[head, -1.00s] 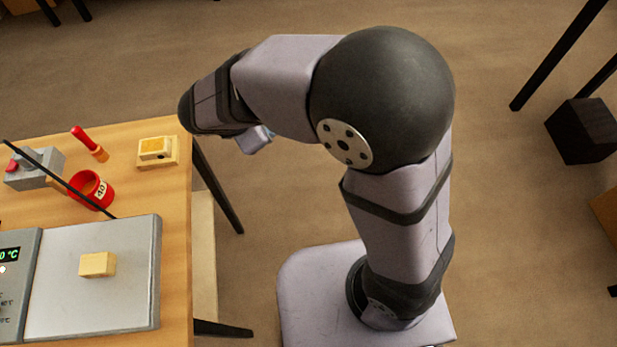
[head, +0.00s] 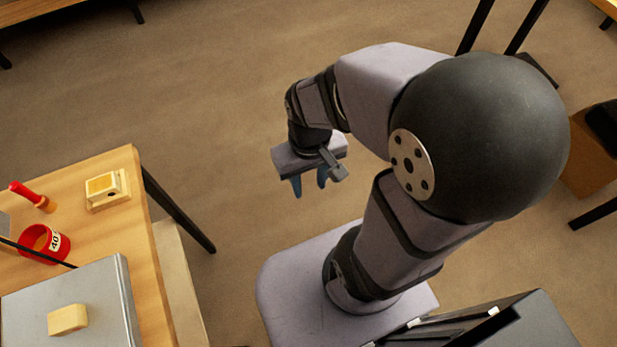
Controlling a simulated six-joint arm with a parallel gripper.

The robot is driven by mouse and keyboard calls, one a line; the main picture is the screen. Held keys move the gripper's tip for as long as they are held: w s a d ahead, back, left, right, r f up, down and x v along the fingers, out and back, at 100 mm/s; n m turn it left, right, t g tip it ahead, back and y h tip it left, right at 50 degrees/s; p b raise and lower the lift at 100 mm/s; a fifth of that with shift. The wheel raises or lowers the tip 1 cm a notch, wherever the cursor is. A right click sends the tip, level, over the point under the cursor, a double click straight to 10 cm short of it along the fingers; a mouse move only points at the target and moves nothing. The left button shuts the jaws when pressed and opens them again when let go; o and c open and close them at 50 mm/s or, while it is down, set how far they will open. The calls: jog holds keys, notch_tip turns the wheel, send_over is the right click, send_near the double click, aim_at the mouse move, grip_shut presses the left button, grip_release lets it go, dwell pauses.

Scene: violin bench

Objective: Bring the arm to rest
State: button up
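My gripper (head: 309,190) hangs below my folded arm, over the floor to the right of the bench (head: 150,250). Its two blue-grey fingers point down and stand apart, with nothing seen between them. It is clear of the bench and touches nothing that I can see. My arm is bent back above its base.
The bench holds a grey plate (head: 105,290) with a pale block (head: 68,319) on it, a red tape roll (head: 42,243), a red-handled tool (head: 30,195) and a yellow block on a wooden base (head: 108,190). Open floor (head: 220,130) lies behind. A dark open case (head: 480,325) is at the lower right.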

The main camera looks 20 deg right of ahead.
jog(key=shift+r, duration=0.1)
notch_tip(320, 180, up, 13)
jog(key=p, duration=1.3)
